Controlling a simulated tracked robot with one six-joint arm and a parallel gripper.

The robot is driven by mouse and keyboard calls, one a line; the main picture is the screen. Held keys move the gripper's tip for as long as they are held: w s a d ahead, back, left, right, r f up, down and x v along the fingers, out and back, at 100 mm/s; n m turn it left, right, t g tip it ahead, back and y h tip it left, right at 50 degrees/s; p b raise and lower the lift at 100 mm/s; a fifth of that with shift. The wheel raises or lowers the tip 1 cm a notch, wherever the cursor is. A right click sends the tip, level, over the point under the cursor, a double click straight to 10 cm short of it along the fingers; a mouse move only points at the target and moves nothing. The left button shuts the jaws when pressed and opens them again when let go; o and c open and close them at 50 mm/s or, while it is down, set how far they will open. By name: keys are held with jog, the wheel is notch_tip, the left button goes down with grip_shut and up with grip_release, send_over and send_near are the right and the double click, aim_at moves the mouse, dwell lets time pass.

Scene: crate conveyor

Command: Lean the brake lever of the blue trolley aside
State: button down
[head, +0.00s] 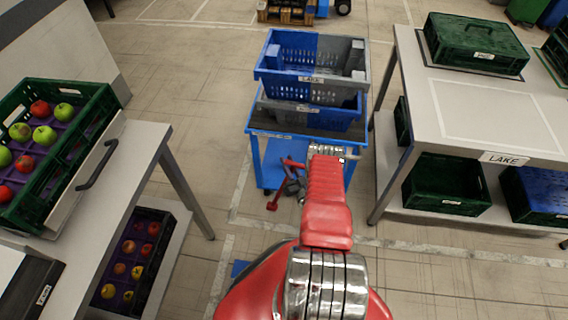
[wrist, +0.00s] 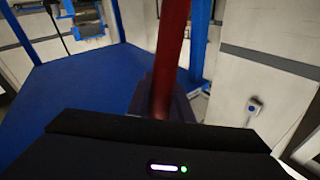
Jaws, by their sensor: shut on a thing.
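The blue trolley (head: 270,158) stands in the middle of the head view, with blue and grey crates stacked on it. Its red brake lever (head: 274,204) shows at the near side, low by the deck, partly hidden by my gripper. In the head view my gripper (head: 294,186) is small and dark beside my red arm. In the wrist view the red lever (wrist: 174,45) runs from the top edge down between the jaws of my gripper (wrist: 160,106), which is shut on it. How far the lever leans is hard to tell.
A grey table (head: 142,150) with a green crate (head: 82,150) of apples stands at left. A table labelled LAKE (head: 500,130) stands at right, with a closed green crate (head: 476,42) on top and crates below.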

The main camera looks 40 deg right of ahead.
jog(key=shift+s+d+f+m, duration=0.2)
jog(key=shift+s+d+f, duration=0.1)
jog(key=shift+s, duration=0.2)
jog(key=shift+s+d+f+m, duration=0.2)
jog(key=shift+s+d, duration=0.1)
jog(key=shift+s, duration=0.2)
jog(key=c, duration=1.9)
grip_release()
jog(key=shift+s+d, duration=0.1)
jog(key=o, duration=0.3)
jog(key=shift+r, duration=0.15)
jog(key=v, duration=1.3)
jog(key=shift+s+a, duration=0.25)
